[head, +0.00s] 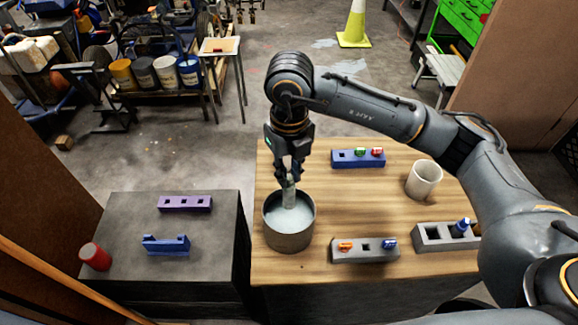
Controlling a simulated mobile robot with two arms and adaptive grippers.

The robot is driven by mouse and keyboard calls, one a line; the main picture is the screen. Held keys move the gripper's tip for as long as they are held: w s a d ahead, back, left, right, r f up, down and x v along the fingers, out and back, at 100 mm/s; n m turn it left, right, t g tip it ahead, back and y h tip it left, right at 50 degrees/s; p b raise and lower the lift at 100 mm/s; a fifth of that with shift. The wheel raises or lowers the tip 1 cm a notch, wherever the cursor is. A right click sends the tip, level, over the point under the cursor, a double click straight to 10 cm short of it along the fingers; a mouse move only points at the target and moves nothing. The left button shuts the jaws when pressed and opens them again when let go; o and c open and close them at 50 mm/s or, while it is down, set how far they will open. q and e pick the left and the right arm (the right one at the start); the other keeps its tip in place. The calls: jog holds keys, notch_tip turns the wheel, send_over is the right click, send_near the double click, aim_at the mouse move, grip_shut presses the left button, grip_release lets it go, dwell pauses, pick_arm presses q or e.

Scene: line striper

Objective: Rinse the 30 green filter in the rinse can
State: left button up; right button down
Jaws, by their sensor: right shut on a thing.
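The rinse can (289,241) is a grey metal can with pale liquid in it, at the left part of the wooden table. My right gripper (290,178) is above the can, pointing down, shut on a pale grey cylindrical filter (289,194). The filter stands upright and its lower end is inside the can, at the liquid. I cannot make out any green on it; its top is hidden between the fingers. My left gripper is not in view.
A blue block (345,158) holds green and red pieces. A white cup (424,179) and grey blocks (365,255) (432,240) with orange and blue pieces share the wooden table. A dark table (205,220) at left bears purple and blue holders and a red cylinder (95,257).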

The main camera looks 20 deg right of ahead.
aim_at(288, 201)
jog(key=shift+f+b, duration=4.65)
jog(key=shift+f, duration=0.45)
jog(key=shift+a, duration=0.1)
